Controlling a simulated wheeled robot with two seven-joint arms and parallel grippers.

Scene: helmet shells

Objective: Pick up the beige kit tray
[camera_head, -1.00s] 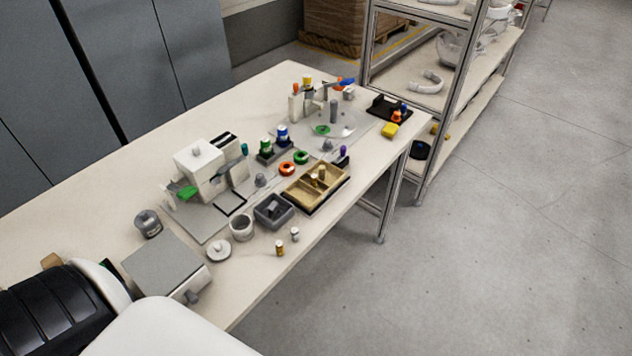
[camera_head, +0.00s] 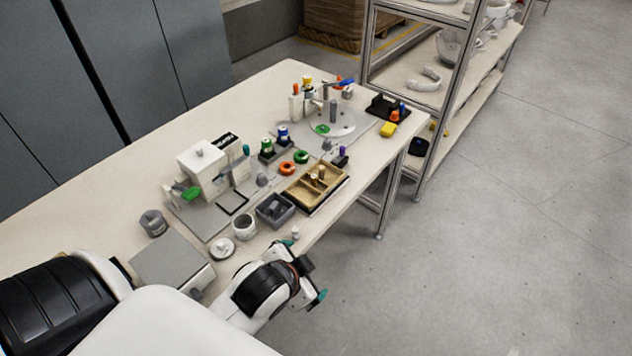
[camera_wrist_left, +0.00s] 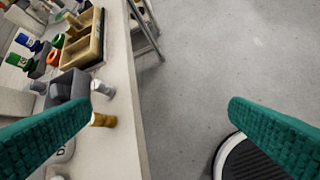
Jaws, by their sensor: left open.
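The beige kit tray (camera_head: 297,201) is a shallow box with dividers on the workbench near its front edge, with a small peg-like part standing in it. It also shows at the upper left of the left wrist view (camera_wrist_left: 96,38). My left gripper (camera_head: 303,271) is open and empty, with teal fingers. It is at the bench's front edge, nearer to me than the tray and well apart from it. In the left wrist view its fingers (camera_wrist_left: 160,105) are spread wide, with bench edge and floor between them. My right gripper is not in view.
A dark grey bin (camera_head: 275,210) sits beside the tray, with a grey cup (camera_head: 244,227) and round lid (camera_head: 222,248) nearer me. A small amber bottle (camera_wrist_left: 103,120) stands near the bench edge. A shelf rack (camera_head: 440,100) stands beyond the bench. The floor to the right is clear.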

